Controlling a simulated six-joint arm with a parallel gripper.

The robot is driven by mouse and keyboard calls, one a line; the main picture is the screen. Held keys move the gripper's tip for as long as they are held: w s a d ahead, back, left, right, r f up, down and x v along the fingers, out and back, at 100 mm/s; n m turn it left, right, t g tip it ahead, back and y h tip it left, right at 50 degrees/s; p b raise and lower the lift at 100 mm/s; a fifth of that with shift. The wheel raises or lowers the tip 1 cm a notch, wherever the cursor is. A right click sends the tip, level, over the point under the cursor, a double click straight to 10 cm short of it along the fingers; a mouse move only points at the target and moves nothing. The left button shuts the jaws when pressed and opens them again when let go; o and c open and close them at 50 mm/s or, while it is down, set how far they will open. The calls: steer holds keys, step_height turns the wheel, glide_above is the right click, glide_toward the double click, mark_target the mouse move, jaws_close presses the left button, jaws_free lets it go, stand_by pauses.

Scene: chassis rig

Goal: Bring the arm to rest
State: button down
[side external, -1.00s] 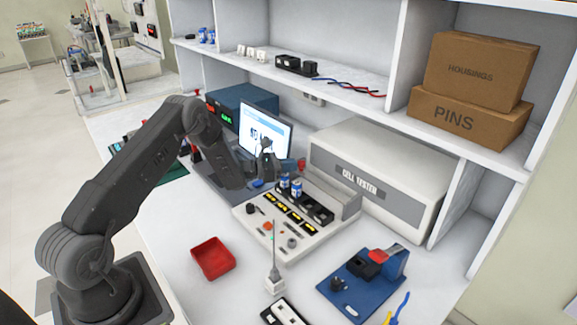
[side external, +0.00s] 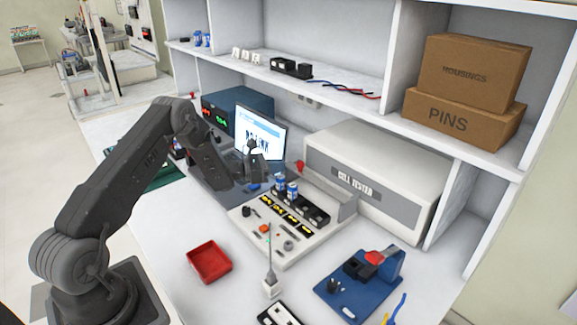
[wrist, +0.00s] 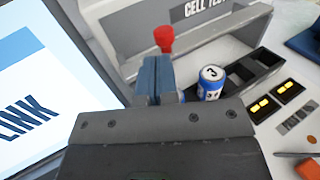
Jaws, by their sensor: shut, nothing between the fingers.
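My gripper (side external: 255,160) is in the air in front of the laptop screen (side external: 262,130), left of the chassis rig (side external: 272,250). In the wrist view its fingers (wrist: 155,82) are together with nothing between them. Two blue cells (side external: 286,184) stand upright in the black holder at the back of the rig. One blue cell (wrist: 211,80) shows in the wrist view, right of the fingers and apart from them as far as I can tell.
A red tray (side external: 209,262) and a blue fixture (side external: 362,285) stand on the white bench. The cell tester (side external: 370,185) is at the back. Boxes (side external: 470,75) sit on the shelf above.

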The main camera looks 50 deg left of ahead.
steer(key=v, duration=1)
steer(key=s+d+r+m+g+h, duration=0.25)
steer(key=d+r+m+g, duration=0.35)
steer(key=d+r+m, duration=0.4)
steer(key=s+d+r+m+g+h, duration=0.1)
steer(key=s+d+r+m+g, duration=0.35)
steer(key=d, duration=0.75)
steer(key=s+d+r+m+g+y, duration=0.3)
steer(key=s+d+r+m+y, duration=0.2)
steer(key=s+d+r+m, duration=0.35)
steer(key=s+a+m+t+y, duration=0.2)
steer(key=s+m+y, duration=0.4)
steer(key=s, duration=0.6)
steer(key=shift+a+m+t, duration=0.35)
steer(key=shift+m+t, duration=0.4)
steer(key=shift+m, duration=0.05)
